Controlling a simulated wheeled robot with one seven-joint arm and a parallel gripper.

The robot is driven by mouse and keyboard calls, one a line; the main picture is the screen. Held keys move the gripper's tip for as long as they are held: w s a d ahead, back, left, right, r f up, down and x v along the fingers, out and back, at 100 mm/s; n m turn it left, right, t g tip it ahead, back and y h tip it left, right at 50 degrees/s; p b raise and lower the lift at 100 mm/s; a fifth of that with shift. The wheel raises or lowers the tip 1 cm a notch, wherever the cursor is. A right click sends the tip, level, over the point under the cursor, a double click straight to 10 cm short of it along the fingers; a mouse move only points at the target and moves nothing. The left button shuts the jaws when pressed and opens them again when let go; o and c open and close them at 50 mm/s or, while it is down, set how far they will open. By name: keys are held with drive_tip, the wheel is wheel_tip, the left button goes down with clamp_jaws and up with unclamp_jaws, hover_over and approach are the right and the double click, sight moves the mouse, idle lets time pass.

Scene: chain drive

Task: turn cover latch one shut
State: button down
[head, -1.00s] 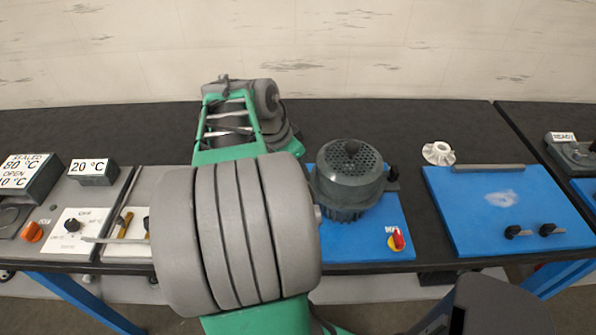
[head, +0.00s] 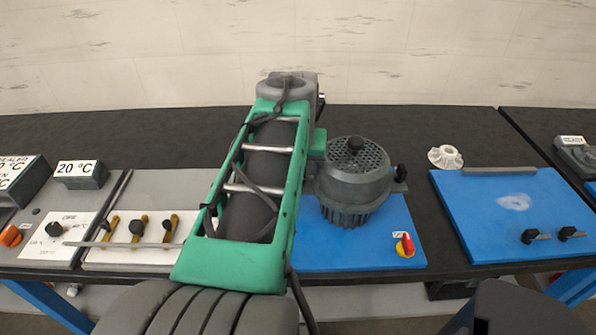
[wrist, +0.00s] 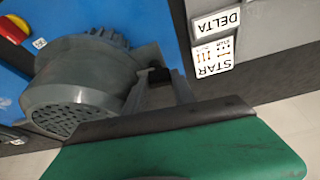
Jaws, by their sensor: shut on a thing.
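The grey motor-like housing (head: 352,190) with a perforated round cover stands on a blue board (head: 350,248). A black knob (head: 355,144) sits on its top, and a black latch-like part (head: 401,173) sticks out on its right side. In the wrist view, the housing (wrist: 85,85) is at left. My gripper (wrist: 163,76) is at the housing's side, its two grey fingers shut on a small black part (wrist: 158,75) there. That part looks like the opposite side's latch; its shape is mostly hidden by the fingers. In the head view, my arm hides the gripper.
A red-yellow switch (head: 405,246) is at the board's front. A STAR/DELTA plate (wrist: 213,45) is close beside my gripper. Left is a pale panel with several brass levers (head: 138,227). Right are a blue panel (head: 490,200) with two black knobs and a white flanged part (head: 445,157).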

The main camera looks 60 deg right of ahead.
drive_tip(key=shift+n, duration=0.6)
drive_tip(key=shift+t, duration=0.3)
drive_tip(key=c, duration=1)
unclamp_jaws()
drive_tip(key=shift+c, duration=0.2)
drive_tip(key=shift+y, duration=0.3)
